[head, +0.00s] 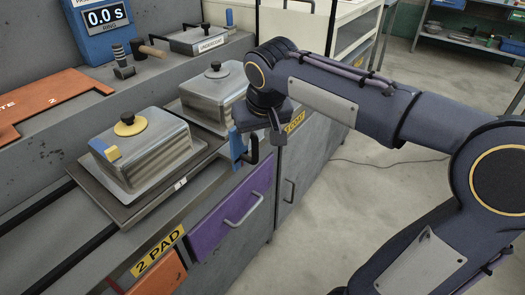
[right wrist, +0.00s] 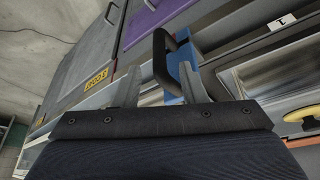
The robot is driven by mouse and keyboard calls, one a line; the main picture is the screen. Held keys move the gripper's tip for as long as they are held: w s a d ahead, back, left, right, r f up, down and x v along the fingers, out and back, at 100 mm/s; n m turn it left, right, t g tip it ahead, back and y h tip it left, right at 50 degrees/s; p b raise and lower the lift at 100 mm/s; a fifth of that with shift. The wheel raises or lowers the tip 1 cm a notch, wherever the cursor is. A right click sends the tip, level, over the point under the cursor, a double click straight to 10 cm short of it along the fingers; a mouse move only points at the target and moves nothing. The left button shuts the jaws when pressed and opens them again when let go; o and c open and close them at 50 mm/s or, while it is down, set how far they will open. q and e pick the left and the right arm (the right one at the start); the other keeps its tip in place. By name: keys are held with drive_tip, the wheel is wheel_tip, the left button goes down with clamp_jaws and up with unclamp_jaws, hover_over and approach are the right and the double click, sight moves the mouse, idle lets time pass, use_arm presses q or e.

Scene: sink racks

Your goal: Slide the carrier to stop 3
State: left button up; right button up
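A small white label (head: 181,183) reading 1 is on the front edge. A blue bracket (head: 237,143) with a black handle (head: 253,152) stands at the right end of this edge. My right gripper (head: 277,130) is at the handle. In the right wrist view, its two fingers (right wrist: 160,88) are apart, with the black handle (right wrist: 160,48) between them, closer to the right finger. Contact is unclear. My left gripper is out of view.
A second metal box (head: 213,92) stands behind my right gripper. Below the counter are a purple drawer (head: 235,212) with a bar handle and a yellow 2 PAD label (head: 158,252). A blue timer (head: 100,28) stands at the back. Open floor (head: 340,190) lies to the right.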

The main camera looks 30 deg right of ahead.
sight(254, 149)
drive_tip(key=b+x, duration=0.1)
drive_tip(key=x, duration=0.6)
drive_tip(key=shift+w+f, duration=0.15)
drive_tip(key=shift+f, duration=0.15)
drive_tip(key=shift+c, duration=0.4)
clamp_jaws()
